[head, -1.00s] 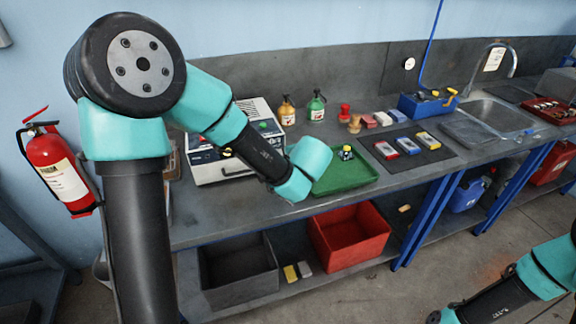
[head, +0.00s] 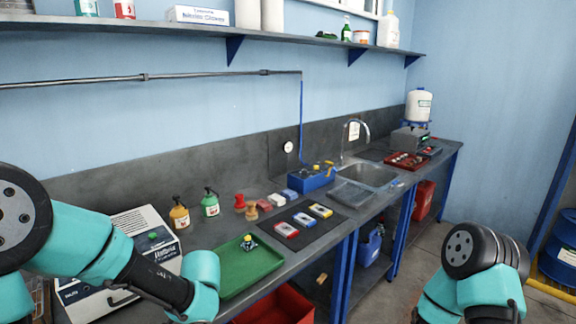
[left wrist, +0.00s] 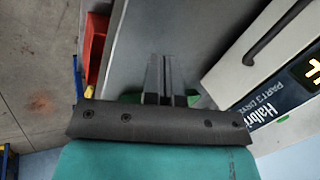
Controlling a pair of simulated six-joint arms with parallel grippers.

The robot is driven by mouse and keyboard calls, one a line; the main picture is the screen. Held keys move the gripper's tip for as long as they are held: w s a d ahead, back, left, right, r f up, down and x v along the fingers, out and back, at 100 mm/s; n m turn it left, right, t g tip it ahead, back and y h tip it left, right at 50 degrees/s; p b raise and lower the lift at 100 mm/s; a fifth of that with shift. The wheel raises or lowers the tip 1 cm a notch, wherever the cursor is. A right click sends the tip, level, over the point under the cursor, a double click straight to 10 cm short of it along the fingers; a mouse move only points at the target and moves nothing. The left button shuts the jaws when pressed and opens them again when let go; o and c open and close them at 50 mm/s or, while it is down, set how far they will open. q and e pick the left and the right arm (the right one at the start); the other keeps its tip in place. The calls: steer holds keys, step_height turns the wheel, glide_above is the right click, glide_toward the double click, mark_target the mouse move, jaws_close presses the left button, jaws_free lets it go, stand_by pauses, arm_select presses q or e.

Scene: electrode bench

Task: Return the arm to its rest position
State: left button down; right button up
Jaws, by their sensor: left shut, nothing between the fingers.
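My left arm comes in from the left in the head view, bent over the front of the bench; its gripper is out of sight there. In the left wrist view my left gripper (left wrist: 158,75) is shut and empty, its two fingers together above the grey bench top (left wrist: 190,30). The labelled Halbrin instrument (left wrist: 275,90) lies to the right of the fingers in that view. The head view shows this white instrument (head: 145,235) behind my left arm. My right arm shows at the lower right of the head view, with its gripper out of the picture.
Two bottles (head: 210,202) stand behind. A red bin (head: 275,308) is below the bench edge.

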arm_select(q)
steer(key=s+d+f+n+g+h, duration=0.5)
steer(key=s+d+f+n+h, duration=0.2)
steer(key=s+f, duration=0.45)
steer(key=s+a+f+t, duration=0.1)
steer(key=s+f, duration=0.1)
steer(key=f, duration=0.6)
steer(key=s+a+f+t+h, duration=0.1)
steer(key=s+a+f+t, duration=0.1)
steer(key=f, duration=0.6)
steer(key=shift+n+t, duration=0.3)
steer(key=shift+s+a, duration=0.1)
